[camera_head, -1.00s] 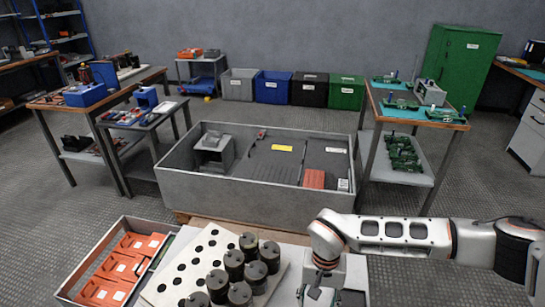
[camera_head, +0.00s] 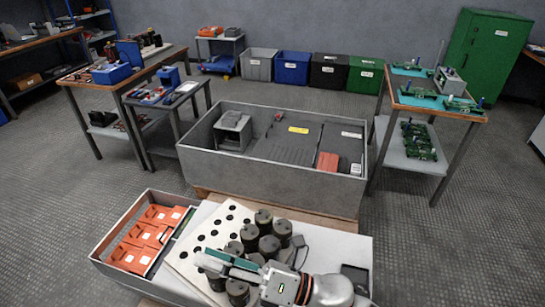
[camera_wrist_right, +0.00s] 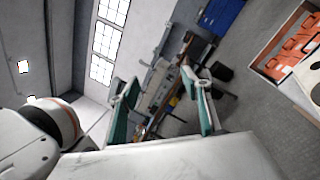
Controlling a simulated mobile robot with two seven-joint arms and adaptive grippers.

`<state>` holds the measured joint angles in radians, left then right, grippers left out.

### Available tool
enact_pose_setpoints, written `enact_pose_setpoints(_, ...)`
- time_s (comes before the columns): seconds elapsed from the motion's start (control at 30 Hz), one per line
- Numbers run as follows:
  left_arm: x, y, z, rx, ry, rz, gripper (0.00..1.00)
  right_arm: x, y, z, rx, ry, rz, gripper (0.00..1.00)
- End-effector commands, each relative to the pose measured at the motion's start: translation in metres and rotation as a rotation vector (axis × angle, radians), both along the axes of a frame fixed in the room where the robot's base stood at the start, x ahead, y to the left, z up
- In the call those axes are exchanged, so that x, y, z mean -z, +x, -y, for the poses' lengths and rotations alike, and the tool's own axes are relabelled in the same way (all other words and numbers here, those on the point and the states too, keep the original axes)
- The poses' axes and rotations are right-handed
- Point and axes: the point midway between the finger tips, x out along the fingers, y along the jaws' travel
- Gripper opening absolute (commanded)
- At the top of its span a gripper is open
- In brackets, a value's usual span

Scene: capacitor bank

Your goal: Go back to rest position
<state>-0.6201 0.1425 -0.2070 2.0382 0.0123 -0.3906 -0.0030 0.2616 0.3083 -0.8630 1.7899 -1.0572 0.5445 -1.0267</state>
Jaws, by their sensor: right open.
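My right gripper (camera_head: 216,263) is in the lower middle of the head view, pointing left in front of the dark cylinders (camera_head: 262,238) on the white perforated board (camera_head: 208,236). It hides part of the board and some cylinders. In the right wrist view its two teal-lined fingers (camera_wrist_right: 160,92) stand apart with nothing between them. That view looks out across the room, with windows and a workbench beyond the fingers. My left gripper is not in view.
An open tray with orange parts (camera_head: 140,245) is left of the board. A large grey bin (camera_head: 270,185) stands behind. Side tables (camera_head: 165,105) and a green-board table (camera_head: 440,105) flank it. Floor right of the work surface is clear.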

Motion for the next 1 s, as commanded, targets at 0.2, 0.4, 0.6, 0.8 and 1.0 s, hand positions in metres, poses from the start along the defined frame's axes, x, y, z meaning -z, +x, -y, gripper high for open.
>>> enact_pose_setpoints(0.2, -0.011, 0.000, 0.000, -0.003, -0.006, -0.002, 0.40, 0.020, 0.051, 0.080, 0.305, 0.306, -0.659, 0.48)
enact_pose_setpoints(0.4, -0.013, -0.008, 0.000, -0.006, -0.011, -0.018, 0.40, 0.100, 0.052, 0.179, 0.582, 0.619, -1.242, 0.48)
enact_pose_setpoints(0.6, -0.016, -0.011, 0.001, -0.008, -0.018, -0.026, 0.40, 0.185, -0.003, 0.264, 0.829, 0.922, -1.691, 0.48)
enact_pose_setpoints(0.8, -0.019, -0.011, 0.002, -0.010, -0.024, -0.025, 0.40, 0.232, -0.057, 0.309, 0.981, 1.121, -1.925, 0.48)
enact_pose_setpoints(1.0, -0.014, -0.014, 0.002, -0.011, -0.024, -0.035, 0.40, 0.243, -0.073, 0.320, 1.022, 1.180, -1.983, 0.48)
